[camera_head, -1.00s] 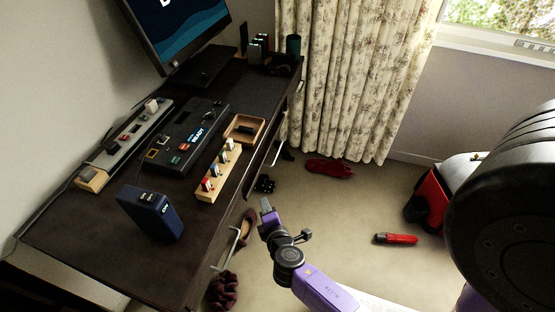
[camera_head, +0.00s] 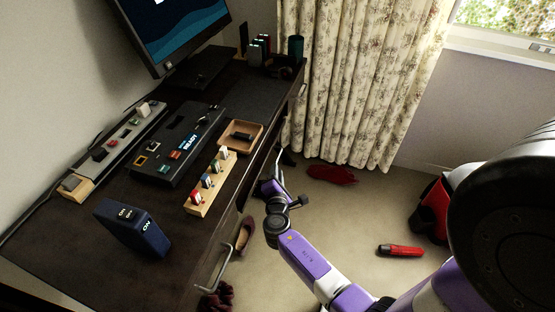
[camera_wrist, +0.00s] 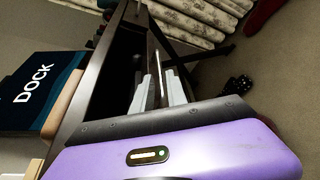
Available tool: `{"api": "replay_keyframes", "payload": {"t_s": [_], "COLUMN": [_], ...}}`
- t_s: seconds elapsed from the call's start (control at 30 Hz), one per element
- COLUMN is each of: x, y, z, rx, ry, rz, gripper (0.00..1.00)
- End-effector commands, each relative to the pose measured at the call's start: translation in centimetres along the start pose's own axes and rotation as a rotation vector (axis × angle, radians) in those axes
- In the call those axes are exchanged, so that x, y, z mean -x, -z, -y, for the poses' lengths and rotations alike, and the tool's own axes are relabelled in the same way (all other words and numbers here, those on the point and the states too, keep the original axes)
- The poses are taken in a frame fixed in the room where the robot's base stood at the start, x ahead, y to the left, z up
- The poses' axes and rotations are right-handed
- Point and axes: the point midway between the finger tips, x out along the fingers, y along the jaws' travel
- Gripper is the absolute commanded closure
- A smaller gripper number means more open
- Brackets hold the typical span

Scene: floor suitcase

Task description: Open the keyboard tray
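The dark desk (camera_head: 60,235) stands at the left. The keyboard tray under its top is hard to make out in the head view, as the desk edge and my arm cover that part. My gripper (camera_head: 268,186) is low beside the desk's front edge, its fingers mostly hidden there. In the wrist view my gripper (camera_wrist: 160,92) shows two grey fingers apart, at the desk front. A thin pale bar (camera_wrist: 157,62), seemingly a handle, lies just beyond and between the fingertips. I cannot tell whether they touch it. A dark gap (camera_wrist: 120,60) shows under the desktop.
Another metal handle (camera_head: 236,243) is on the near desk front. A blue box (camera_head: 133,228), a wooden switch block (camera_head: 211,184) and a wooden tray (camera_head: 241,134) stand on the desktop. Shoes (camera_head: 243,238) and a red tool (camera_head: 401,250) lie on the floor.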

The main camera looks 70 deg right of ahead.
Motion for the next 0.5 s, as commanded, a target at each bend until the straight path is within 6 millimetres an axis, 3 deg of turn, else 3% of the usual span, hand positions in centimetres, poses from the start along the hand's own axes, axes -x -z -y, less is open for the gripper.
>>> {"api": "replay_keyframes", "payload": {"t_s": [0.3,0.5], "x": [-4.9,-6.6], "y": [-0.1,0.0], "z": [0.0,0.0], "rx": [-0.001,0.0], "ry": [0.0,0.0], "rz": [0.003,0.001], "gripper": [0.82,0.82]}}
